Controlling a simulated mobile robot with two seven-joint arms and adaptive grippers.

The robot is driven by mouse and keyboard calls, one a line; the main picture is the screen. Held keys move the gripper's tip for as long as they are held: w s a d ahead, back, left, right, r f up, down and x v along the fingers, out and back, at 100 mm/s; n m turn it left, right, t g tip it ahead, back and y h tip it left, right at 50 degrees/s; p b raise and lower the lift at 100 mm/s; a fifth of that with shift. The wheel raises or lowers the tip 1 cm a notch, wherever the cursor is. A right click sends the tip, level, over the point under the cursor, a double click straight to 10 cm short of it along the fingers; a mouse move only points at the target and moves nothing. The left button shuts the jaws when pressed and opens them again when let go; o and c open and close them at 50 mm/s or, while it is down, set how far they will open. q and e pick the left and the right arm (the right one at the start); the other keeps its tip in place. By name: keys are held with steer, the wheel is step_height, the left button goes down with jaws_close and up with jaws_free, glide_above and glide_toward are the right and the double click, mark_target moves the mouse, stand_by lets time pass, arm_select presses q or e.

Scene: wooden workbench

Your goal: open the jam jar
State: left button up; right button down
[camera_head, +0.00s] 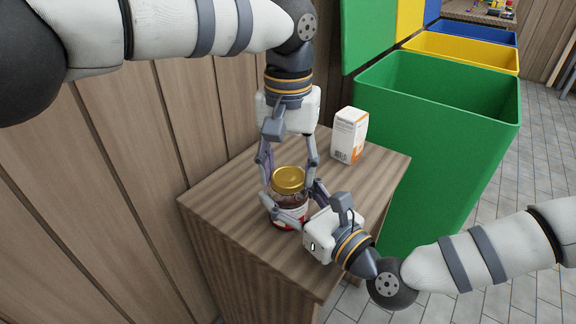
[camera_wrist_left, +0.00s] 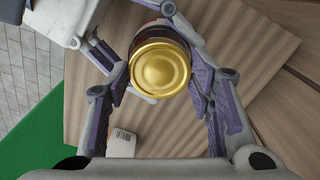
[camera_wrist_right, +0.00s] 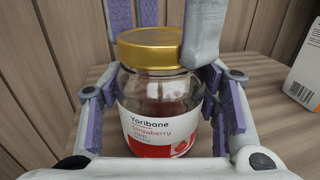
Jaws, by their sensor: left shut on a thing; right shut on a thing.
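The jam jar (camera_head: 277,213) stands upright on the wooden cabinet top, with red contents and a white label reading "Strawberry" in the right wrist view (camera_wrist_right: 160,125). Its gold lid (camera_head: 289,179) sits on the jar's mouth. My left gripper (camera_head: 287,172) comes down from above, shut on the lid, with one finger on each side of it in the left wrist view (camera_wrist_left: 160,68). My right gripper (camera_head: 290,208) reaches in from the lower right, low and level, and is shut on the jar's glass body. The fingers hide part of the jar.
A white and orange carton (camera_head: 349,135) stands at the back right of the cabinet top (camera_head: 225,195). A green bin (camera_head: 440,140), a yellow bin (camera_head: 465,50) and a blue bin (camera_head: 480,29) are to the right. A plank wall (camera_head: 130,180) rises behind.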

arm_select(q)
steer(key=n, duration=0.9)
steer(key=shift+n, duration=0.4)
steer(key=n, duration=0.4)
arm_select(e)
steer(key=shift+f, duration=0.1)
arm_select(q)
steer(key=n, duration=1.1)
steer(key=shift+r, duration=0.1)
steer(key=n, duration=0.3)
steer(key=shift+n, duration=0.3)
steer(key=n, duration=0.3)
steer(key=shift+n, duration=0.3)
steer(key=n, duration=0.7)
steer(key=shift+n, duration=0.3)
steer(key=n, duration=0.3)
steer(key=shift+n, duration=0.3)
steer(key=n, duration=0.3)
steer(key=shift+n, duration=0.4)
steer(key=n, duration=0.7)
